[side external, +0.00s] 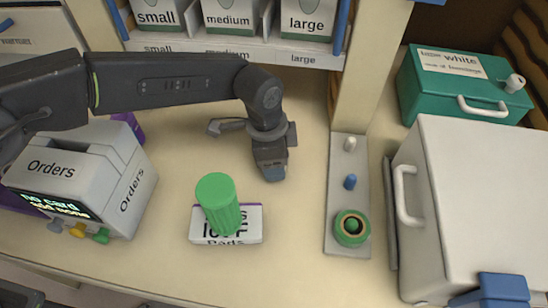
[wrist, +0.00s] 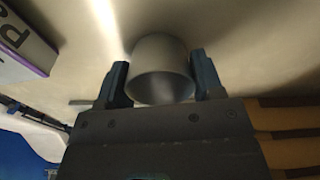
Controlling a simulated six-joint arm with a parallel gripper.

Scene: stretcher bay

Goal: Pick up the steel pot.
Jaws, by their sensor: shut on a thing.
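The steel pot (wrist: 160,68) is a plain grey cylinder in the wrist view, between the two blue fingers of my gripper (wrist: 160,84). The fingers are shut on its sides. In the side external view my gripper (side external: 272,172) points down over the middle of the counter, and the pot cannot be made out there behind the gripper. I cannot tell whether the pot touches the counter or is clear of it.
A green cylinder (side external: 218,205) stands on or in front of a white pads box (side external: 250,224). The Orders machine (side external: 75,165) is at left. A grey panel (side external: 345,200) with knobs and a large white box (side external: 485,200) are at right. Shelf bins (side external: 228,18) stand behind.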

